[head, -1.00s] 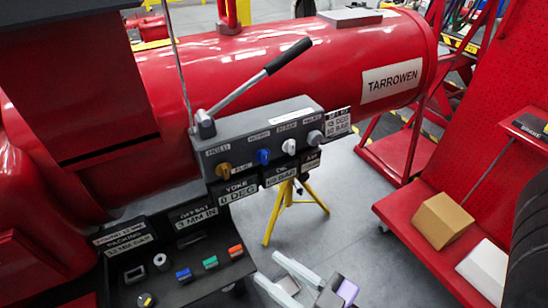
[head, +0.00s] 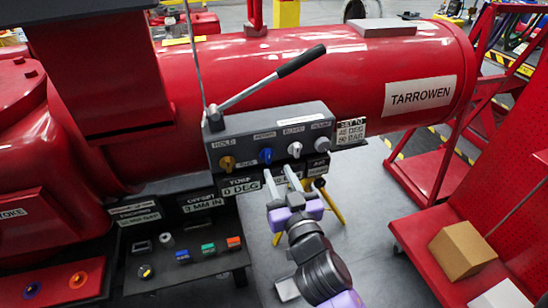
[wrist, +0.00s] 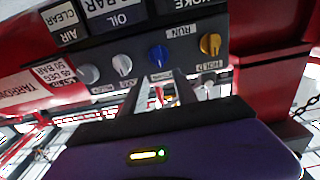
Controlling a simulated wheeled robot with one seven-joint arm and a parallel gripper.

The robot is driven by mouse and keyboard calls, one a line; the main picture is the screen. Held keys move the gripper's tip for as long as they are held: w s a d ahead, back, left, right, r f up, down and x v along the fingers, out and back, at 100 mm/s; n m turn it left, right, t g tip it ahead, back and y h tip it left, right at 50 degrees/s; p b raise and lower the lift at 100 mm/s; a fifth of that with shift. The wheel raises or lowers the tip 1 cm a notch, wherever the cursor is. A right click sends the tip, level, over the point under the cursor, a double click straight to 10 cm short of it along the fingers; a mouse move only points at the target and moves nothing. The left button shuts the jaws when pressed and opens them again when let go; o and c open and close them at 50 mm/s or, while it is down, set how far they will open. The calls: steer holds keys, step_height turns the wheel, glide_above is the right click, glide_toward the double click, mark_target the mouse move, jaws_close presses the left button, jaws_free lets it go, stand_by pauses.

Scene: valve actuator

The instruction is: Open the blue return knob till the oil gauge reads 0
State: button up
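The blue knob (head: 265,156) is on the front of the grey control block, between the yellow knob and a white knob. It also shows in the wrist view (wrist: 158,55), where the picture is upside down. My gripper (head: 279,172) is open and empty, with its two fingers apart, just below and right of the blue knob. In the wrist view my fingertips (wrist: 169,78) are close to the blue knob but not around it. The oil gauge plate (wrist: 122,15) shows "OIL" and part of "BAR"; its number is cut off there and hidden behind my fingers in the head view.
The yellow knob (head: 227,163), white knob (head: 295,150) and grey knob (head: 322,144) flank the blue one. A black-handled lever (head: 265,80) rises above the block. A red cart with a box (head: 461,250) stands right.

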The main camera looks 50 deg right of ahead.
mark_target(269, 154)
steer(key=p+x, duration=0.2)
steer(key=x, duration=0.5)
jaws_close()
